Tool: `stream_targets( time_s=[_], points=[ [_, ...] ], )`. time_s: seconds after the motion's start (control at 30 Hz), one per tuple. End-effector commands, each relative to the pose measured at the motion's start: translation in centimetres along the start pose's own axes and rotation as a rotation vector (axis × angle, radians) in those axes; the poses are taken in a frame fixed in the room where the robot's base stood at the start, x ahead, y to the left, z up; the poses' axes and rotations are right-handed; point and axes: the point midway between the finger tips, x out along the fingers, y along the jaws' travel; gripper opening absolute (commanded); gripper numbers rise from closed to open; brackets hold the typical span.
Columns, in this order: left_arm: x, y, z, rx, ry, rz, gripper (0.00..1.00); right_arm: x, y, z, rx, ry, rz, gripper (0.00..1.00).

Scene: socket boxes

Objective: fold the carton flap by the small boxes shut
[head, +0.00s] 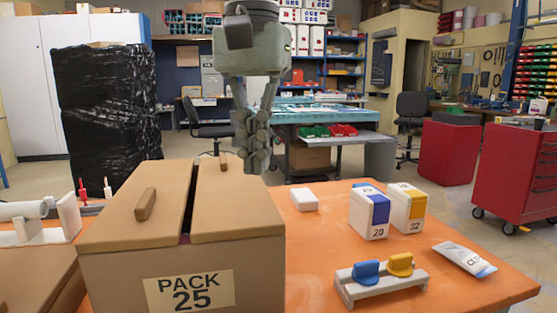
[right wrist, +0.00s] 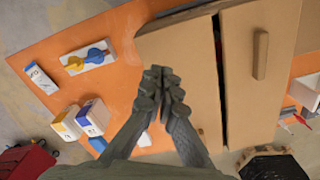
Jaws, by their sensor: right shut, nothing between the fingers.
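The brown carton marked PACK 25 (head: 120,285) stands on the orange table. Its flap by the small boxes (head: 232,208) lies about flat over the right half of the top, and it also shows in the right wrist view (right wrist: 190,60). A dark gap separates it from the other flap (head: 120,220), which carries a raised bar. The small boxes, one blue-banded (head: 369,213) and one yellow-banded (head: 405,206), stand to the right. My right gripper (head: 254,165) is shut and empty, over the near flap's far right part; contact is unclear. My left gripper is out of view.
A white stand with blue and yellow knobs (head: 382,278), a pouch (head: 464,259) and a small white box (head: 304,199) lie on the table's right side. White parts (head: 68,215) stand left of the carton. The orange tabletop (head: 320,240) between carton and boxes is clear.

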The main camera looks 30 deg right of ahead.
Motion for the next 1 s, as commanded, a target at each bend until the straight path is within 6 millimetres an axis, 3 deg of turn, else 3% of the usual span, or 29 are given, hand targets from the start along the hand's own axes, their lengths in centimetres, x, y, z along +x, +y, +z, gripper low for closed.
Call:
stream_targets(
  time_s=[0.37,1.0],
  points=[
    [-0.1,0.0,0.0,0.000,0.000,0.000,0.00,-0.7,0.0,0.0,0.000,0.001,-0.002,0.00],
    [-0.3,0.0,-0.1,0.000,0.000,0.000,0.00,-8.7,0.0,-0.1,-0.001,-0.001,-0.001,0.00]
  ],
)
